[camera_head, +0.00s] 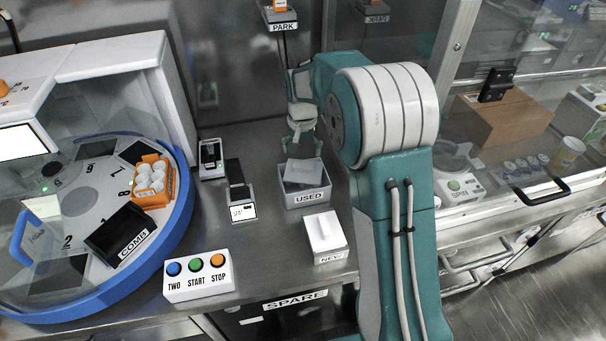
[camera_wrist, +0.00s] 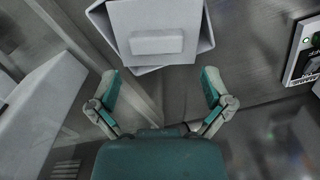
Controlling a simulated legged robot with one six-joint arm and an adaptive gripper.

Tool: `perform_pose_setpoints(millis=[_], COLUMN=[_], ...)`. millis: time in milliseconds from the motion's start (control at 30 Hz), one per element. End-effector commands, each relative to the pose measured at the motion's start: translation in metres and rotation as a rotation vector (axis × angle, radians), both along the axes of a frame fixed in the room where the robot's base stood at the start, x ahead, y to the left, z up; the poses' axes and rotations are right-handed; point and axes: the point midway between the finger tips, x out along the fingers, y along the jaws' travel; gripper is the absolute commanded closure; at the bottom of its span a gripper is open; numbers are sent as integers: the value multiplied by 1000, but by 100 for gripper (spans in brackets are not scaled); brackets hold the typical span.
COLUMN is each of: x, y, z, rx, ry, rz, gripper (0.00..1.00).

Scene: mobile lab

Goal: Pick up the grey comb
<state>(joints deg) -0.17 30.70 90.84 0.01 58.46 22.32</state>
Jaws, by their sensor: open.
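A grey flat piece (camera_head: 303,172) lies tilted across the grey bin marked USED (camera_head: 305,199); it looks like the grey comb. In the wrist view this grey piece (camera_wrist: 157,43) shows a raised rectangular block on its top, and the bin's rim (camera_wrist: 205,42) shows beneath it, turned at an angle. My gripper (camera_wrist: 160,83) is open and empty, its fingers spread wide and pointing toward the piece without touching it. In the head view my gripper (camera_head: 302,137) hangs above and behind the bin. The piece's underside is hidden.
A white block with a handle (camera_head: 325,236) stands on the NEW spot in front. Left are small devices (camera_head: 241,203), a button box (camera_head: 198,274) and a blue-rimmed turntable (camera_head: 178,215) with a black COMB holder (camera_head: 119,235). A glass enclosure (camera_head: 540,60) stands right.

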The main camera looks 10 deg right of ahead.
Motion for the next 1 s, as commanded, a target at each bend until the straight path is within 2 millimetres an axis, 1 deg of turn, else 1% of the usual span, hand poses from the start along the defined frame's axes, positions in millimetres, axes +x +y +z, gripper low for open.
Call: perform_pose_setpoints(millis=[67, 233, 333, 433, 633, 667, 700, 767, 800, 867, 900, 1000], x=[-1, -4, -3, -3, -3, -3, -3, -3, -3, -3, -3, -3], y=[-1, -2, -2, -2, -2, -2, -2, -2, -2, -2, -2, -2], z=[-8, -35, -46, -52, -52, -52, -52, -52, -52, -52, -52, -52], rx=[0, 0, 0, 0, 0, 0, 0, 0, 0, 0, 0, 0], ry=[2, 4, 2, 0, -1, -1, -1, -1, -1, -1, -1, -1], rz=[0, 0, 0, 0, 0, 0, 0, 0, 0, 0, 0, 0], gripper=[0, 0, 0, 0, 0, 9, 27, 53, 62, 63, 70, 70])
